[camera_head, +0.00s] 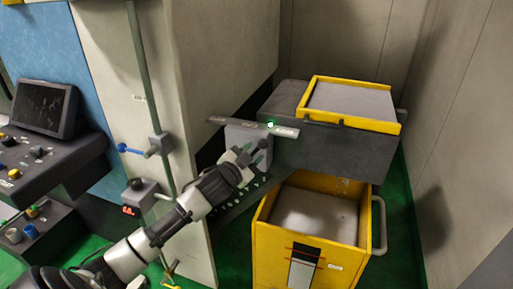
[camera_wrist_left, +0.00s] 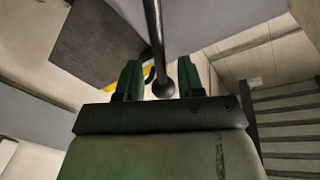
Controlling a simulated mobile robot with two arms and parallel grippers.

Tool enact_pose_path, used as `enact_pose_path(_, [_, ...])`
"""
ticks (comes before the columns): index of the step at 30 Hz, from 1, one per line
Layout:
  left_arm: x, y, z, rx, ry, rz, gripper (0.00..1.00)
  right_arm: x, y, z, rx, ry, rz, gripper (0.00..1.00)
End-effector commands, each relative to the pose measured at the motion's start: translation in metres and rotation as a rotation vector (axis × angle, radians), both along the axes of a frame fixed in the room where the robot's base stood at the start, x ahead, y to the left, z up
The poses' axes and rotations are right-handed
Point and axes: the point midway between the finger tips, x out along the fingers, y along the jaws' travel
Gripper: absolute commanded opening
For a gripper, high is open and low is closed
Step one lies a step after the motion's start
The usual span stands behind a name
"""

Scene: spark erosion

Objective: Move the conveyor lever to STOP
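The conveyor lever (camera_wrist_left: 157,42) shows in the left wrist view as a thin dark rod ending in a round ball knob (camera_wrist_left: 163,89). In the head view the lever is small and mostly hidden by my gripper, at the grey control box (camera_head: 237,134). A label strip (camera_head: 284,131) with a lit green lamp (camera_head: 270,125) runs along the top of the box; its words are too small to read. My left gripper (camera_head: 253,157) is at the box front. In the wrist view its two green fingers stand apart on either side of the lever, with gaps visible. My right gripper is out of view.
A dark conveyor housing (camera_head: 335,153) with a yellow-framed tray (camera_head: 351,98) stands right of the lever. A yellow bin (camera_head: 287,246) is below it. A beige machine column (camera_head: 140,110) and a control panel with a screen (camera_head: 44,107) are on the left.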

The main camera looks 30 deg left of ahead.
Motion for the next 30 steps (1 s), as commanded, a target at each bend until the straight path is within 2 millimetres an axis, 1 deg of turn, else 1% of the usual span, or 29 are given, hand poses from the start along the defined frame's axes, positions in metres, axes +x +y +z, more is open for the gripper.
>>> enact_pose_path(1, [0.007,0.000,0.002,-0.002,-0.001,0.002,0.38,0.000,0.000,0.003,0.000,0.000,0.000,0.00])
enact_pose_path(3, [0.014,0.000,0.001,-0.001,0.000,0.001,0.38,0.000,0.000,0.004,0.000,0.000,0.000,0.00])
enact_pose_path(6, [0.020,0.000,0.000,0.001,0.000,0.001,0.38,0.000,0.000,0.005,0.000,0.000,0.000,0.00])
enact_pose_path(15, [0.022,0.000,-0.001,0.001,0.001,0.000,0.38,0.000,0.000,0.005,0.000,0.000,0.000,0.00])
enact_pose_path(17, [0.022,0.000,-0.001,0.001,0.001,0.001,0.30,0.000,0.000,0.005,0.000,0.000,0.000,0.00])
enact_pose_path(21, [0.022,0.000,-0.001,0.001,0.001,0.001,0.09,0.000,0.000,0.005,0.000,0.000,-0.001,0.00])
enact_pose_path(23, [0.022,0.000,-0.001,0.001,0.001,0.001,0.00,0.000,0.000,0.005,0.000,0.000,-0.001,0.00])
enact_pose_path(30, [0.021,0.000,-0.001,0.001,0.001,0.000,0.00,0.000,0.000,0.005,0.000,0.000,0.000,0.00])
